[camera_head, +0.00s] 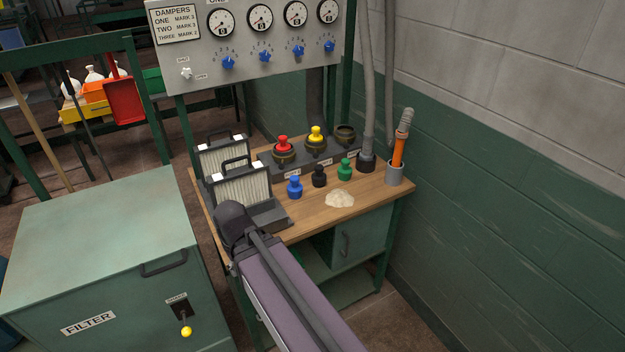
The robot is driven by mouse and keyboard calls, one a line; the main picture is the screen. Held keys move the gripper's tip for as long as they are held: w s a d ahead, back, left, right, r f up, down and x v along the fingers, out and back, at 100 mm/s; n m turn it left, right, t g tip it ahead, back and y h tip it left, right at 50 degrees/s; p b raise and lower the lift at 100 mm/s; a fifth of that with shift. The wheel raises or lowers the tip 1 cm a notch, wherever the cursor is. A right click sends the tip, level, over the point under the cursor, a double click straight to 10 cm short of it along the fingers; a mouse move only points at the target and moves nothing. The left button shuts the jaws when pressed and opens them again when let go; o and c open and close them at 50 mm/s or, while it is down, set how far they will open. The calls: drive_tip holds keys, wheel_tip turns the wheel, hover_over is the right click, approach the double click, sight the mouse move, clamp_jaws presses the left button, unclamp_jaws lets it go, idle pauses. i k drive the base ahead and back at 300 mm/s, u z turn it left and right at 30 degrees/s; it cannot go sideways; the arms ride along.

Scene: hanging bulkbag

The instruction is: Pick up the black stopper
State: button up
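The black stopper (319,177) stands upright on the wooden workbench (380,200), between a blue stopper (295,187) on its left and a green stopper (345,169) on its right. My arm reaches up from the bottom of the view and ends in a dark rounded joint near the bench's front left corner. I cannot make out my gripper's fingers. Nothing touches the black stopper, and it is fully visible.
Behind the stoppers, a dark block holds a red stopper (283,147), a yellow stopper (316,137) and an empty socket (346,133). A pale powder heap (340,199) lies in front. Filter panels (243,191) stand left; an orange-handled tool (399,150) stands right.

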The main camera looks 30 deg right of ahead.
sight(318, 177)
drive_tip(key=u, duration=0.2)
drive_tip(key=k, duration=0.75)
drive_tip(key=z, duration=0.9)
drive_tip(key=i, duration=1)
drive_tip(key=z, duration=0.05)
